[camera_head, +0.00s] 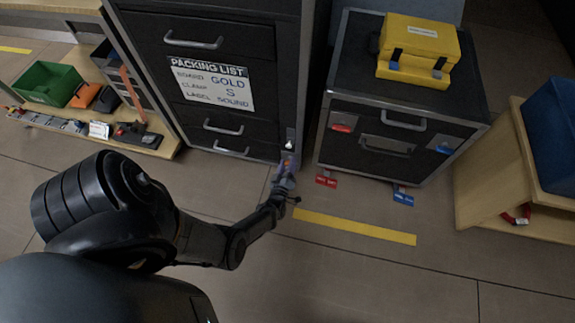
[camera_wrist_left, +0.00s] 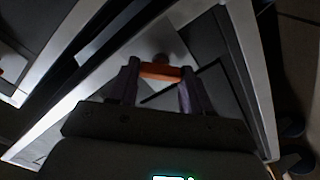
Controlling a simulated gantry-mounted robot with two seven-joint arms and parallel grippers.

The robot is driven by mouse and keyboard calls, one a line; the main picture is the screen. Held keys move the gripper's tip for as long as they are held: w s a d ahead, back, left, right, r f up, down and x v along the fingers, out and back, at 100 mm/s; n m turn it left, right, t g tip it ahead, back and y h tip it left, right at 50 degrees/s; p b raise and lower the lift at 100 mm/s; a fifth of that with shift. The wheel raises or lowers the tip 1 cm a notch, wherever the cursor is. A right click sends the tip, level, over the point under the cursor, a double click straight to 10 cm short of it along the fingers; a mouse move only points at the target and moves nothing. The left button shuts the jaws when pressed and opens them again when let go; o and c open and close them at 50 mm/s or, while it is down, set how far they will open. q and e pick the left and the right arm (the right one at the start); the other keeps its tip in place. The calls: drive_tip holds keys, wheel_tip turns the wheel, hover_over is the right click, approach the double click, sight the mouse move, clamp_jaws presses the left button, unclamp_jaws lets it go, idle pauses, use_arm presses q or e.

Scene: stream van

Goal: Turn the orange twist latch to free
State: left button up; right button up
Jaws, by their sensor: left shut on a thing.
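The orange twist latch (camera_wrist_left: 160,71) shows in the left wrist view as an orange bar lying crosswise between my two fingers. My left gripper (camera_wrist_left: 160,85) is shut on it, with one finger at each end. In the head view my left gripper (camera_head: 285,167) is at the lower right edge of the dark drawer cabinet (camera_head: 262,122); only a small spot of orange shows there. I cannot tell how far the latch is turned. My right gripper is not in view.
A smaller dark case (camera_head: 345,107) with a yellow box (camera_head: 418,48) on top stands to the right, across a narrow gap. A wooden shelf (camera_head: 165,150) with a green bin (camera_head: 48,83) is at left. Floor in front is open, with a yellow strip (camera_head: 355,227).

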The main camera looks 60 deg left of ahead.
use_arm(q)
drive_tip(key=n, duration=0.9)
drive_tip(key=shift+f, duration=0.1)
drive_tip(key=shift+n, duration=0.3)
drive_tip(key=o, duration=1.1)
drive_tip(key=shift+c, duration=0.2)
drive_tip(key=shift+s+d, duration=0.1)
drive_tip(key=p+v, duration=0.3)
drive_tip(key=v, duration=0.7)
drive_tip(key=shift+s+d, duration=0.2)
drive_tip(key=shift+s, duration=0.05)
